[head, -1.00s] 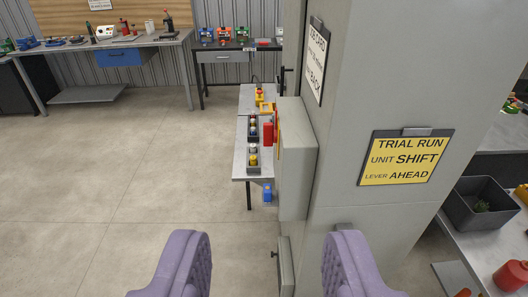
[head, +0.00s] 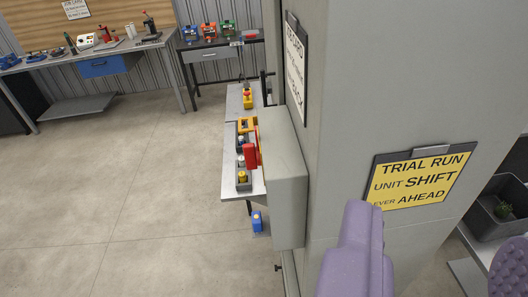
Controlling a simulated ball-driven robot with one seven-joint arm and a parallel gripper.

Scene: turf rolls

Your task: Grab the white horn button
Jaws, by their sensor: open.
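A row of small push-buttons on grey boxes stands on a narrow grey bench (head: 232,178) left of the big pillar. A small pale, whitish button (head: 240,160) sits in that row, between a yellow button (head: 242,177) at the near end and a darker one behind. It is too small to tell for sure whether it is the horn button. My gripper (head: 440,222) has two purple padded fingers, apart with nothing between them. It is at the lower right, in front of the pillar, well to the right of the bench and much nearer to me.
The grey pillar (head: 345,60) with a yellow sign (head: 420,178) fills the right. A red-topped yellow stop button (head: 247,95) stands farther back. Open floor (head: 120,190) lies left.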

